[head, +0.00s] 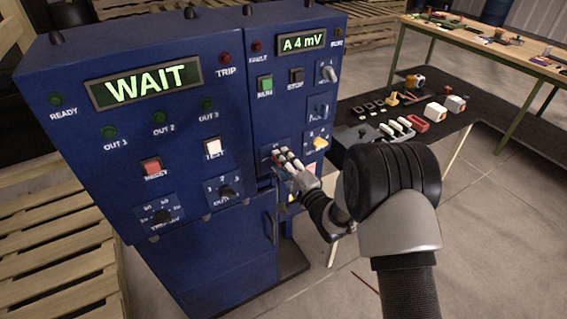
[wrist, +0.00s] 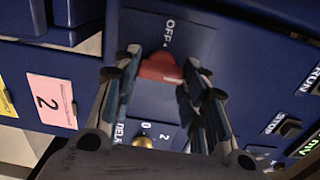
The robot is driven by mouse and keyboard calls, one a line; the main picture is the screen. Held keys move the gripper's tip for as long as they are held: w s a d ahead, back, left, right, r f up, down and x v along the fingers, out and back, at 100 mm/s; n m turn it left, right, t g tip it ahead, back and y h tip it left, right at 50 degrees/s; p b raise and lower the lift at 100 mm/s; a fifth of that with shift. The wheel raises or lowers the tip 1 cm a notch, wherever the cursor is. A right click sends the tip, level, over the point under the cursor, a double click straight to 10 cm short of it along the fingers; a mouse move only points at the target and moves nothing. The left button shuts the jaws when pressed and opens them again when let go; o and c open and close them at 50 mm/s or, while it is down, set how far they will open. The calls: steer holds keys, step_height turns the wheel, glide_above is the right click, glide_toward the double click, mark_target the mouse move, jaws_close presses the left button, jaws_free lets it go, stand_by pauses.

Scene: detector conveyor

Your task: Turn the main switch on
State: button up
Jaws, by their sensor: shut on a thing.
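The main switch is a red handle (wrist: 160,67) on a blue plate of the cabinet front, with the word OFF printed beside it in the wrist view. My gripper (wrist: 162,75) has one finger on each side of the red handle and is shut on it. In the head view my gripper (head: 287,160) is at the lower part of the right-hand cabinet panel and hides most of the switch. The ON mark cannot be seen.
The blue cabinet (head: 200,262) carries a green WAIT display (head: 145,82) and a smaller A 4 mV display (head: 302,42). A yellow knob (head: 320,143) sits close to my gripper's right. A dark table (head: 465,118) with several parts stands at the right.

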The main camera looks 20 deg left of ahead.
steer(key=o, duration=1.1)
steer(key=shift+c, duration=0.2)
steer(key=v, duration=1.2)
